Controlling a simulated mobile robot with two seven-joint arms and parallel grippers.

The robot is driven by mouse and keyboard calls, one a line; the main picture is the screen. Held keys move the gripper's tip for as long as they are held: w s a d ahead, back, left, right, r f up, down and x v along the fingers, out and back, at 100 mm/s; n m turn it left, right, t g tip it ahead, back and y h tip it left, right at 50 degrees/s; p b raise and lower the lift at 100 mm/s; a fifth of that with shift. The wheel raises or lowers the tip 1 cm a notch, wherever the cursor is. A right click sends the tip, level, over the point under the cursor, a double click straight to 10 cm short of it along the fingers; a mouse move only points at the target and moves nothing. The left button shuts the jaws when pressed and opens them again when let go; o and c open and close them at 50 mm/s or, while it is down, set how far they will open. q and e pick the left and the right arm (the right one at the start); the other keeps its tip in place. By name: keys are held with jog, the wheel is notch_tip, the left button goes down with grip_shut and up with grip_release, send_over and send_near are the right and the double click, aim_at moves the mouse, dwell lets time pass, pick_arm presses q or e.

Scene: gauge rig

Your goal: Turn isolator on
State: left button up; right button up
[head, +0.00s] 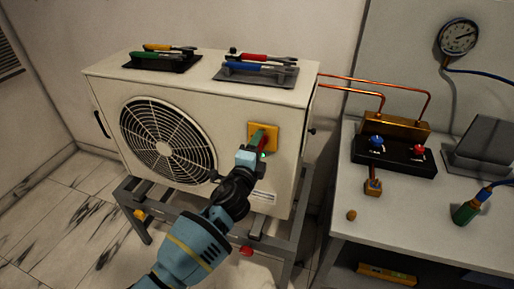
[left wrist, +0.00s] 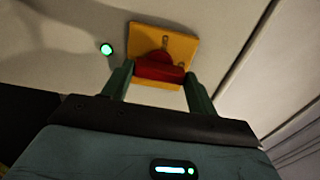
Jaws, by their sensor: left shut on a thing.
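The isolator has a yellow plate (head: 273,131) on the front of the white outdoor unit (head: 230,112), right of the fan grille. Its red handle (left wrist: 160,68) shows in the left wrist view in front of the yellow plate (left wrist: 182,46). My left gripper (left wrist: 158,78) is shut on the red handle, with one dark green finger on each side. In the head view my left gripper (head: 259,146) reaches the plate from below and hides part of the isolator. My right gripper is not in view.
A round green light (left wrist: 106,49) glows on the panel beside the isolator. Tool trays (head: 256,74) lie on top of the unit. Copper pipes (head: 375,82) join unit and manifold.

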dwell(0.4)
pick_arm(q)
jog(key=o, duration=1)
jog(key=shift+s, duration=0.1)
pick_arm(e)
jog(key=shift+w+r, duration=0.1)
pick_arm(q)
jog(key=p+v, duration=0.1)
jog(key=v, duration=0.6)
jog(key=shift+s+a, duration=0.15)
jog(key=shift+s, duration=0.15)
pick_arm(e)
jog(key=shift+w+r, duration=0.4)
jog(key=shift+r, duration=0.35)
